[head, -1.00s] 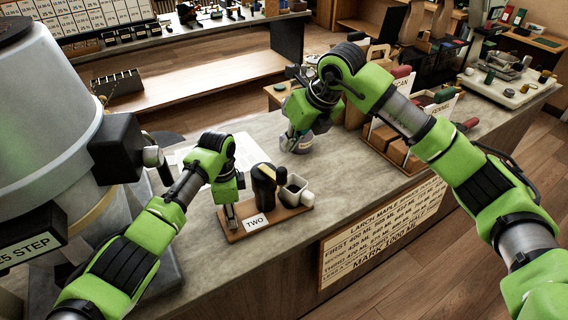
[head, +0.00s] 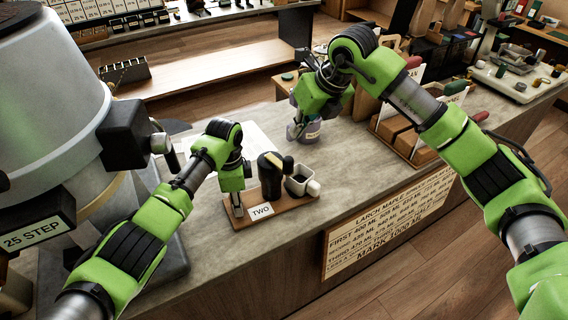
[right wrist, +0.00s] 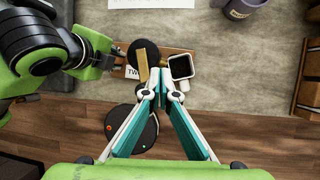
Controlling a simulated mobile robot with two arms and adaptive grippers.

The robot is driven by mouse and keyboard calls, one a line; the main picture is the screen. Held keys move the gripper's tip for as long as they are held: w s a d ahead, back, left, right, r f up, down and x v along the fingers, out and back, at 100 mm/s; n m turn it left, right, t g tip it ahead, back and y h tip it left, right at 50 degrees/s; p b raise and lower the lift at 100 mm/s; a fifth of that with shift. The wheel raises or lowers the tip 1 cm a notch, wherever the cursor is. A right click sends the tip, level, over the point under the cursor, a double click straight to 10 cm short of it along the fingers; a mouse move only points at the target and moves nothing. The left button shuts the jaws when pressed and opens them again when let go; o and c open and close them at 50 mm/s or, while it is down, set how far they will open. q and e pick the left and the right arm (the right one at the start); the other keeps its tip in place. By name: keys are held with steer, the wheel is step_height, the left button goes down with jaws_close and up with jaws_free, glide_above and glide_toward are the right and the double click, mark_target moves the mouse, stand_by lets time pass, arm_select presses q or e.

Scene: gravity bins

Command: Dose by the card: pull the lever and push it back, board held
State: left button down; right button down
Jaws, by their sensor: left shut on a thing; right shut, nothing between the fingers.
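The wooden board (head: 240,219) lies on the counter with a white TWO label (head: 262,210). A dark dispenser (head: 269,181) stands on it beside a pale square cup (head: 299,181). A tan lever (head: 287,163) shows at the dispenser's top; it also shows in the right wrist view (right wrist: 143,66). My left gripper (head: 237,207) is shut on the board's left end. My right gripper (head: 297,132) is shut and empty, raised behind the board. In the right wrist view its fingertips (right wrist: 162,77) overlap the lever area; contact cannot be told.
A purple-grey mug (head: 310,132) stands behind the right gripper. A lettered sign (head: 385,222) hangs on the counter's front. A wooden rack (head: 405,147) is at right, and a large grey machine (head: 50,110) at left. Bare counter (head: 345,165) lies right of the board.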

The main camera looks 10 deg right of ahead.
mark_target(279, 158)
stand_by(0.4)
steer(key=s+a+r+g+h, duration=0.1)
steer(key=s+a+r+h, duration=0.1)
steer(key=s+a, duration=0.4)
step_height(279, 158, down, 9)
steer(key=s+d, duration=0.1)
steer(key=shift+s+d, duration=0.2)
steer(key=shift+s, duration=0.05)
stand_by(1.4)
steer(key=w+d, duration=0.3)
steer(key=w, duration=0.3)
steer(key=shift+d, duration=0.25)
stand_by(0.9)
steer(key=shift+r, duration=0.1)
